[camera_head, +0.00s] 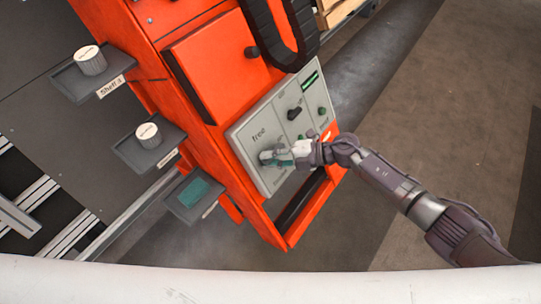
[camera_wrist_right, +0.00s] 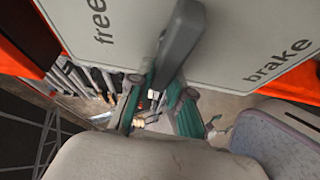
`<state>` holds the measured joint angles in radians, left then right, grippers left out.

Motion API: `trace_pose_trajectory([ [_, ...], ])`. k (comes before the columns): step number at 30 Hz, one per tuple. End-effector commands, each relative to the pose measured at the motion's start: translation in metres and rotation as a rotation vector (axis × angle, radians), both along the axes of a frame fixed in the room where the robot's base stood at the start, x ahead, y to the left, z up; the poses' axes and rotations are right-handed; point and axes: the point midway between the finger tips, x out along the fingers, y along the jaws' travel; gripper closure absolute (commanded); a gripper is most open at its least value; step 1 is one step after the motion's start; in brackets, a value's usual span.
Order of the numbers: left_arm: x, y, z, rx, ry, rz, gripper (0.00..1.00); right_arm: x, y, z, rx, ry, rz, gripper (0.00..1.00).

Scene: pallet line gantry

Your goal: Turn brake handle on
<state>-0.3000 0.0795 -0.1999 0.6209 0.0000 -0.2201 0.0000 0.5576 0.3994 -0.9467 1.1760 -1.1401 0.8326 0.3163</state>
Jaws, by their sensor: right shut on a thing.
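The brake handle is a grey lever (camera_wrist_right: 181,35) on a light grey control panel (camera_head: 245,140) on the orange machine. In the right wrist view it stands between the printed words "free" at left and "brake" at right. My right gripper (camera_head: 272,156) is at the panel, below the word "free" in the head view. Its green-padded fingers (camera_wrist_right: 160,88) are shut on the handle's lower end. The handle is mostly hidden behind the gripper in the head view. My left gripper is not in view.
The panel also has a dark knob (camera_head: 294,113) and green buttons (camera_head: 322,111). A black cable chain (camera_head: 262,30) hangs above it. Small shelves with white-topped cylinders (camera_head: 90,61) stick out at left. Open floor (camera_head: 440,110) lies at right.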

Motion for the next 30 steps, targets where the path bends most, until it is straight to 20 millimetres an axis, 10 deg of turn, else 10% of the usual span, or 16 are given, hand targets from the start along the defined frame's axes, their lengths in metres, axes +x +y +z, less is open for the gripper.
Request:
trace_pose_trajectory([
  [25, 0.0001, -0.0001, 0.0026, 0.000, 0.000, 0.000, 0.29, -0.0017, -0.0019, -0.0045, -0.071, -0.093, 0.063, 1.00],
  [26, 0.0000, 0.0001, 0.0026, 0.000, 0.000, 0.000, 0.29, -0.0019, -0.0019, -0.0046, -0.071, -0.093, 0.063, 0.76],
  [30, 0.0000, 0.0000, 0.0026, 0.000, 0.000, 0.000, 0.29, -0.0017, -0.0017, -0.0042, -0.070, -0.092, 0.062, 0.56],
])
